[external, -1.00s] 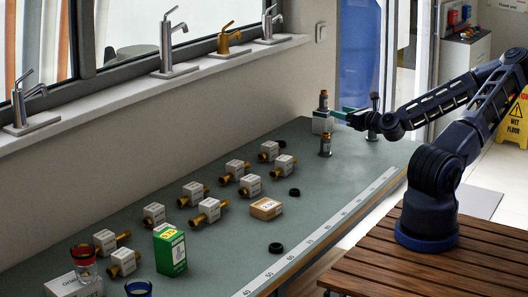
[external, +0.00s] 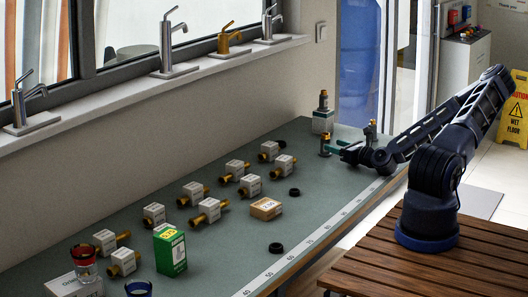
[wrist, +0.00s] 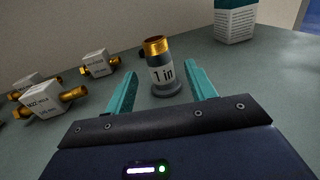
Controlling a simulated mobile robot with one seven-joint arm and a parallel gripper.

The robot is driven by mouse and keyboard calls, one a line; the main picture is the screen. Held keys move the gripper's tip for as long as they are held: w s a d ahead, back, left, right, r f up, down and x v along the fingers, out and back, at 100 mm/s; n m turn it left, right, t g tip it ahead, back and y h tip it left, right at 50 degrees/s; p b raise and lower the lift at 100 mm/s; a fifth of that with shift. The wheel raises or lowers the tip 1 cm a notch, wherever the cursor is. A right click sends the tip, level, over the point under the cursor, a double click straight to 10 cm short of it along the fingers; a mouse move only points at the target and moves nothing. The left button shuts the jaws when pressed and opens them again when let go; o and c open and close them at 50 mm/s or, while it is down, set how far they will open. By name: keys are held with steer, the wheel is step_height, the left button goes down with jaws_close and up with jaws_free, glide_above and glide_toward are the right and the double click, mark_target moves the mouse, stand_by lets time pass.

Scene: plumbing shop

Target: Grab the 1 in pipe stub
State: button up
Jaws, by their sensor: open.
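The 1 in pipe stub (wrist: 163,75) stands upright on the bench in the wrist view, with a grey body, a white "1 in" label and a brass top. In the external view the stub (external: 325,145) stands near the bench's far end. My gripper (external: 335,147) is low over the bench, just right of the stub. In the wrist view my gripper (wrist: 160,70) is open, its teal fingers pointing at the stub from either side. The stub shows between the fingertips; whether it is fully between them I cannot tell.
A similar stub (external: 323,101) stands on a white box (external: 323,122) behind. Another brass-topped fitting (external: 370,131) stands behind my arm. Several boxed valves (external: 238,170), black rings (external: 294,192) and a cardboard box (external: 266,208) lie nearer on the bench.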

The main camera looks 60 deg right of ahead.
mark_target(329, 143)
steer(key=shift+w+d, duration=0.25)
steer(key=shift+w, duration=1.1)
steer(key=shift+w+d, duration=0.2)
steer(key=shift+w, duration=1.15)
steer(key=shift+c, duration=0.4)
jaws_close()
steer(key=shift+r, duration=0.1)
